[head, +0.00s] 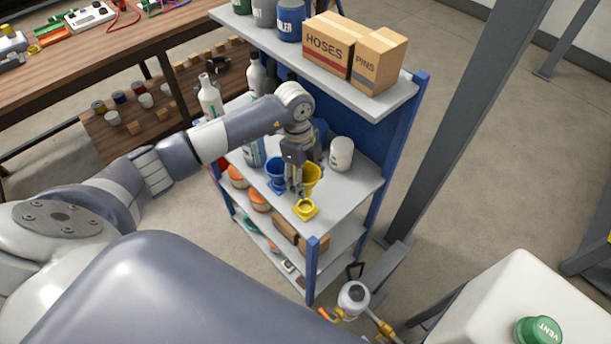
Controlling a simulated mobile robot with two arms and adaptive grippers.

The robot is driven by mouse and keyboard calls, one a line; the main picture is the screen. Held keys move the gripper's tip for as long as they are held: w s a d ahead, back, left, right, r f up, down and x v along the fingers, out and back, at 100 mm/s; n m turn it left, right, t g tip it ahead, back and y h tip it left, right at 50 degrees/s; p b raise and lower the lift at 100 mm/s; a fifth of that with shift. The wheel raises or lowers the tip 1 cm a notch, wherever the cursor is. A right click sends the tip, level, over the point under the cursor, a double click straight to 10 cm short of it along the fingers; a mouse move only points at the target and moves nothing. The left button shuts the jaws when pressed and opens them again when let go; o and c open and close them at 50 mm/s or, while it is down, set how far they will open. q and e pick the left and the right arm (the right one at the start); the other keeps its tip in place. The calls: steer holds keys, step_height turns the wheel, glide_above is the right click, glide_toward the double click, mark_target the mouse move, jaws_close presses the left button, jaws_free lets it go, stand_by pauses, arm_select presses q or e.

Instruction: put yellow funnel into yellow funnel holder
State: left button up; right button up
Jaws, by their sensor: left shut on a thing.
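The yellow funnel (312,176) is in my left gripper (296,187), above the middle shelf of the blue and grey rack. The gripper is shut on it and hides its left side. The yellow funnel holder (306,209) is a square base with a ring, at the front edge of that shelf. It lies just in front of and below the gripper. The funnel appears apart from the holder, though the exact gap is hard to judge. My right gripper is not in view.
A blue funnel (276,171) in a blue holder stands just left of the gripper. A white jar (341,153) stands behind to the right, and bottles (210,97) to the left. The upper shelf carries cardboard boxes (328,44). The shelf's right front is clear.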

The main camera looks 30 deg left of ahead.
arm_select(q)
steer(key=shift+f+b, duration=2.15)
steer(key=shift+f, duration=0.6)
steer(key=shift+r, duration=0.2)
steer(key=shift+p, duration=0.35)
steer(key=shift+f+b, duration=0.45)
steer(key=shift+f, duration=0.25)
steer(key=shift+f+b, duration=0.7)
steer(key=shift+f, duration=0.4)
